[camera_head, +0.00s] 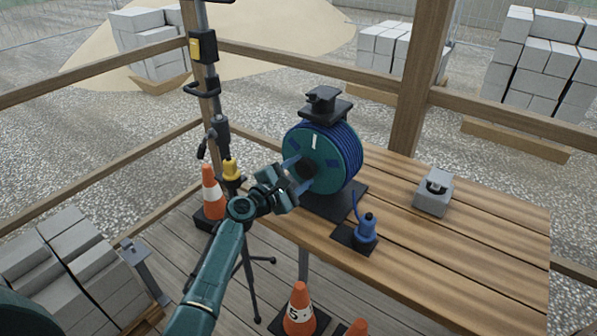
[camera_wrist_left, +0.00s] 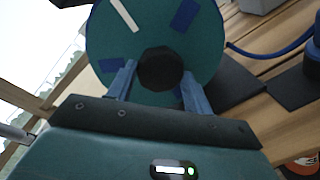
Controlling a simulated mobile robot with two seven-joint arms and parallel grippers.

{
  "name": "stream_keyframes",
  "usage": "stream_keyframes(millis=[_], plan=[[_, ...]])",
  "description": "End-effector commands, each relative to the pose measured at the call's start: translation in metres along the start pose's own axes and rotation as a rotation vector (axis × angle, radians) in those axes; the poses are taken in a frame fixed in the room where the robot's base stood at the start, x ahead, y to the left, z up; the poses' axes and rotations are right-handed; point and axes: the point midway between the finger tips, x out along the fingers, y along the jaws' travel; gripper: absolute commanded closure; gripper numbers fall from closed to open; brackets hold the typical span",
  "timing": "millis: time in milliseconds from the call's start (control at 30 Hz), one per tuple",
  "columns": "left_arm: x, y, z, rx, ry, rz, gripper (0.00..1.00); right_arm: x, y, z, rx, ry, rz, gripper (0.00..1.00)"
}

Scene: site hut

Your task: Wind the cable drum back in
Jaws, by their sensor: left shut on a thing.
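The cable drum (camera_head: 322,150) stands on a dark base plate near the front edge of the wooden table, with blue cable (camera_head: 349,152) wound behind its teal face. The face carries a white stripe and blue patches. My left gripper (camera_head: 299,171) is in front of this face, shut on the drum's dark round knob (camera_wrist_left: 160,70). In the left wrist view its two blue fingers lie on either side of the knob. A short length of cable runs to a blue plug-like piece (camera_head: 365,230) on a dark pad. My right gripper is not in view.
A grey block-shaped device (camera_head: 433,192) sits farther right on the table (camera_head: 470,236). A black tripod mast (camera_head: 217,130) and a traffic cone (camera_head: 211,190) stand left of the drum. Another cone (camera_head: 300,312) stands before the table. Grey blocks (camera_head: 60,262) are stacked at left.

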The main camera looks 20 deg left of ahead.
Motion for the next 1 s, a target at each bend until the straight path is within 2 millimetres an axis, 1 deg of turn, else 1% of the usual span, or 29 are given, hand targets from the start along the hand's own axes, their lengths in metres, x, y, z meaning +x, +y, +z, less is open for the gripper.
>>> stream_keyframes(millis=[100,300,800,833,1000], plan=[[0.0001,-0.0005,0.0004,-0.053,-0.006,-0.003,0.90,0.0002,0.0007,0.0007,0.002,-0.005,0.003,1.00],[0.0000,-0.0003,-0.0002,-0.104,-0.010,-0.001,0.90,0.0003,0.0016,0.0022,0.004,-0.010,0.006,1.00],[0.0000,-0.0006,-0.0003,-0.127,-0.012,0.000,0.90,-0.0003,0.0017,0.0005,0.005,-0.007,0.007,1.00],[0.0000,-0.0005,-0.0003,-0.127,-0.012,0.000,0.47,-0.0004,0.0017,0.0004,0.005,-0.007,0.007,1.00],[0.0000,-0.0004,-0.0004,-0.124,-0.012,0.000,0.34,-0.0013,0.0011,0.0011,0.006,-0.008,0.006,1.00]])
